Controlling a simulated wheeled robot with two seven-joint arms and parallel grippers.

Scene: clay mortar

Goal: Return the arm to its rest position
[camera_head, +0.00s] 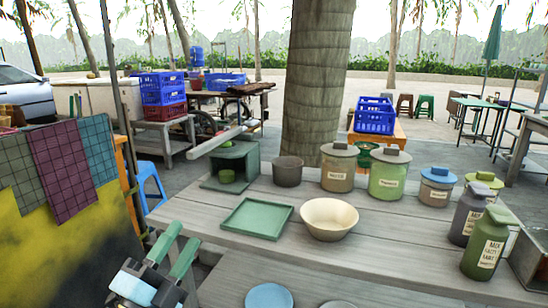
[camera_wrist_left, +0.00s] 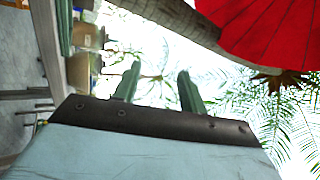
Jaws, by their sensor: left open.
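My left gripper (camera_head: 186,232) is at the lower left of the head view, by the left end of the wooden table (camera_head: 375,228). Its two green fingers are spread apart with nothing between them. In the left wrist view the fingers (camera_wrist_left: 159,70) point up toward open sky and palm leaves, with a gap between them. A dark clay-like pot (camera_head: 288,171) stands at the back of the table, away from the gripper. My right gripper is in neither view.
A green tray (camera_head: 257,218) and a cream bowl (camera_head: 328,218) are on the table to the right of my gripper. Lidded jars (camera_head: 388,178) and bottles (camera_head: 487,245) stand farther right. A blue stool (camera_head: 150,186) is at the left. A red umbrella (camera_wrist_left: 275,30) shows overhead.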

